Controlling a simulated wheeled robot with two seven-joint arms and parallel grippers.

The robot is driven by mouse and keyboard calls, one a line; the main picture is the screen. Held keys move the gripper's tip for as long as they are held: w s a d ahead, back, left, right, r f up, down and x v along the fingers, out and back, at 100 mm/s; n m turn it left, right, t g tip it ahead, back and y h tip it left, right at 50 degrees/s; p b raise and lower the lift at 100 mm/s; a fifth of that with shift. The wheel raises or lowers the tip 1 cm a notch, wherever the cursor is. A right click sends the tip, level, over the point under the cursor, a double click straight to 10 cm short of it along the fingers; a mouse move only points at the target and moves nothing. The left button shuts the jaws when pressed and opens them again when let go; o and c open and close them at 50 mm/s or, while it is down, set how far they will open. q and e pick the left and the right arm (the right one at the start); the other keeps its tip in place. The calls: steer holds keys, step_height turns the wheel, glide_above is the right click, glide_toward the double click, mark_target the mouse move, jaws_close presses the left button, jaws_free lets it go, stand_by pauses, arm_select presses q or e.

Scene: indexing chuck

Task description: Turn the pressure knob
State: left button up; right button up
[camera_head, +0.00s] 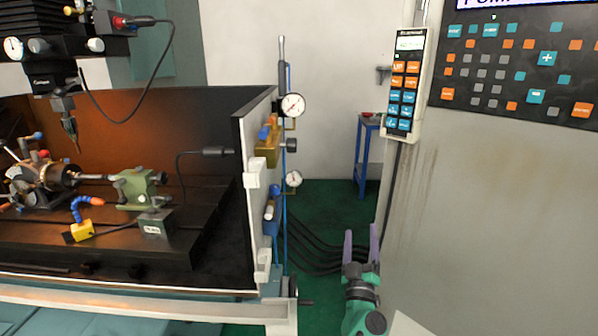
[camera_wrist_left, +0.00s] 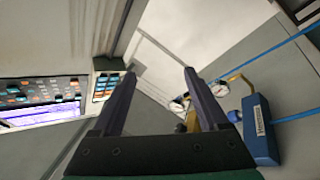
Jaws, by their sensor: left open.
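A dark round knob (camera_head: 291,145) sticks out to the right of a brass-coloured valve block (camera_head: 268,148) on the end panel of the machine; it looks like the pressure knob, though no label can be read. A white dial gauge (camera_head: 292,105) sits just above it, and a second gauge (camera_head: 294,179) is below. My left gripper (camera_head: 361,240) is open and empty, lower right of the knob and apart from it, with its purple fingers pointing up. In the left wrist view, the open fingers (camera_wrist_left: 160,74) frame the pale wall, and two gauges (camera_wrist_left: 220,88) show beside the right finger.
The machine enclosure (camera_head: 130,285) with its table and fixtures fills the left. A grey cabinet (camera_head: 480,230) with a button panel and hanging pendant (camera_head: 405,85) stands at right. Dark hoses (camera_head: 315,250) run low behind the gripper. A blue stand (camera_head: 362,160) is at the back.

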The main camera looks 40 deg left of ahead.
arm_select(q)
steer(key=s+a+r+n+g+y+b, duration=0.1)
steer(key=s+a+r+n+g+y, duration=0.1)
steer(key=r+n+g+y, duration=0.3)
steer(key=s+a+r+n+g+y+b, duration=0.1)
steer(key=s+a+r+n+y, duration=0.15)
steer(key=r+n, duration=0.4)
steer(key=n+g+h, duration=0.1)
steer(key=n+g, duration=0.3)
steer(key=n, duration=0.2)
glide_toward(295, 148)
steer(key=shift+h, duration=0.25)
steer(key=p+x, duration=0.2)
steer(key=x, duration=1)
steer(key=shift+c, duration=1)
jaws_close()
steer(key=shift+r, duration=0.1)
arm_select(e)
steer(key=shift+s+d+f, duration=0.15)
steer(key=shift+s+f, duration=0.15)
steer(key=shift+f, duration=0.1)
